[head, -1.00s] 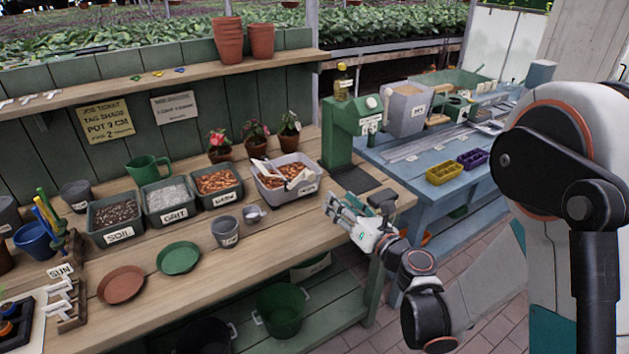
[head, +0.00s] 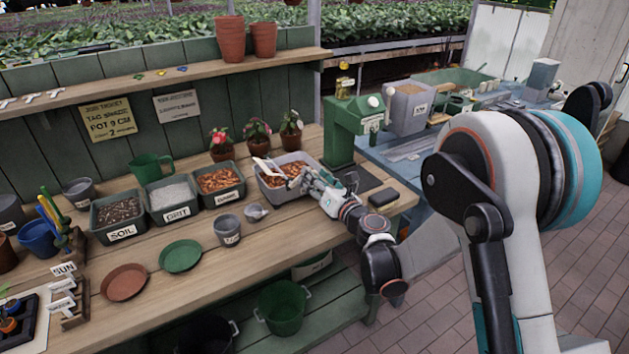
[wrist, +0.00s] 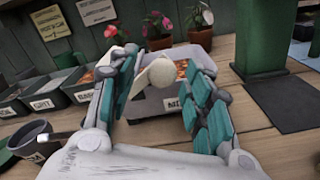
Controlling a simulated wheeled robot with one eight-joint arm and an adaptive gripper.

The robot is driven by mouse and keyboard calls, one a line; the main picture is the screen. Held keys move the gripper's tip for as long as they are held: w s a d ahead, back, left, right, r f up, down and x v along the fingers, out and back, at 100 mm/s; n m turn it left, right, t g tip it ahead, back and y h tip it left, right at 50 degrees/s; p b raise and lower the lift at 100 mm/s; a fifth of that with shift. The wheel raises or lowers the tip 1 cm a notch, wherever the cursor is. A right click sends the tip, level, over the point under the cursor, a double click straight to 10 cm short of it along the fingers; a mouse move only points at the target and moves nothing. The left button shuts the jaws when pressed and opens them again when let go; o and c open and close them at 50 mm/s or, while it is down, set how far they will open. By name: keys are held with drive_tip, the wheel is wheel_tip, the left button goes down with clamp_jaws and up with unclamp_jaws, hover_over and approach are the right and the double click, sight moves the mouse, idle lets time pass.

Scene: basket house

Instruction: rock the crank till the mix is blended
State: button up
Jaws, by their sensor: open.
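The grey mix bin (head: 277,193) stands on the wooden bench, filled with reddish-brown chunks. Its label is partly hidden in the wrist view (wrist: 150,107). The crank (head: 263,168) shows as pale, flat arms over the bin. In the wrist view its round cream knob (wrist: 161,73) is in front of the bin, in line with the gap between my fingers. My gripper (head: 312,180) is at the bin's right side, and it also shows in the wrist view (wrist: 160,58). It is open, with a finger on each side of the knob. I cannot tell whether either finger touches it.
Bins of soil (head: 117,212), grit (head: 172,197) and brown chunks (head: 218,180) stand left of the mix bin. A grey cup (head: 227,231) and a small scoop (head: 256,211) are in front. Flower pots (head: 256,150) stand behind. A green machine (head: 347,130) is at the right.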

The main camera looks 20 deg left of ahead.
drive_tip(key=shift+w+a, duration=0.3)
drive_tip(key=shift+c, duration=0.3)
